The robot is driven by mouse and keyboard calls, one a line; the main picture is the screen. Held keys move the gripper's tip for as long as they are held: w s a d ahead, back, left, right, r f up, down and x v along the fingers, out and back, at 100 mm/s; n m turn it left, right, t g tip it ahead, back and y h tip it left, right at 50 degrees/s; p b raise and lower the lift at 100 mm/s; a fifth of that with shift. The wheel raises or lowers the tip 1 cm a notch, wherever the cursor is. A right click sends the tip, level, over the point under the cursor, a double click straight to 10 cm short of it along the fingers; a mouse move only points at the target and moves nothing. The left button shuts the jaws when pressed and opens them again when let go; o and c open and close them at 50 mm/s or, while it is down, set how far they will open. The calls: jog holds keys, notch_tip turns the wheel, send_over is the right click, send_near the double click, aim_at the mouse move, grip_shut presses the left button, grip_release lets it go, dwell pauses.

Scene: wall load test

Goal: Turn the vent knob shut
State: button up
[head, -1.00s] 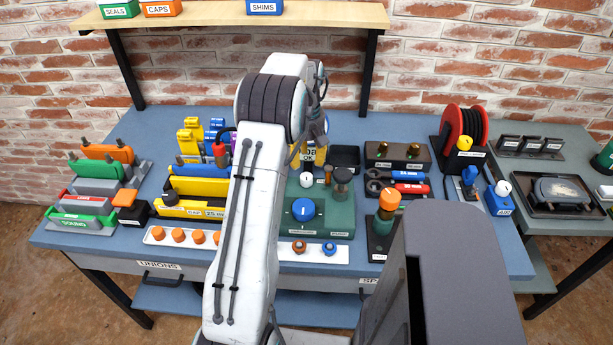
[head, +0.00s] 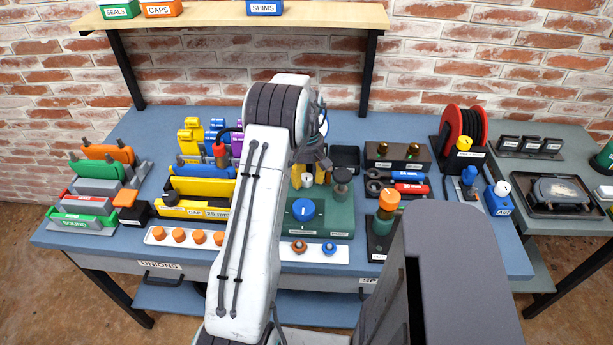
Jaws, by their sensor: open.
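A green test block (head: 330,222) stands at the middle of the bench. A large blue knob (head: 303,209) with a white pointer mark sits on its top. Behind it are a small white-topped knob (head: 307,180) and a dark round-topped knob (head: 342,176). The small labels on the block are too small to read, so I cannot tell which knob is the vent. My gripper (head: 318,165) points down above the back of the block, near the white-topped knob. It is open, partly hidden by my arm, and its fingertips are hard to make out.
Orange caps (head: 178,235) lie in a white strip at the front left. An orange-topped green cylinder (head: 388,204) stands right of the block. A red hose reel (head: 464,132) stands at the back right. A yellow gauge behind the block is mostly covered by my arm.

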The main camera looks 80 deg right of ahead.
aim_at(307, 176)
dwell(0.3)
grip_shut()
jog(key=shift+f+m, duration=0.1)
jog(key=shift+m, duration=0.7)
jog(key=shift+a, duration=0.1)
grip_release()
notch_tip(307, 176, up, 12)
dwell(0.5)
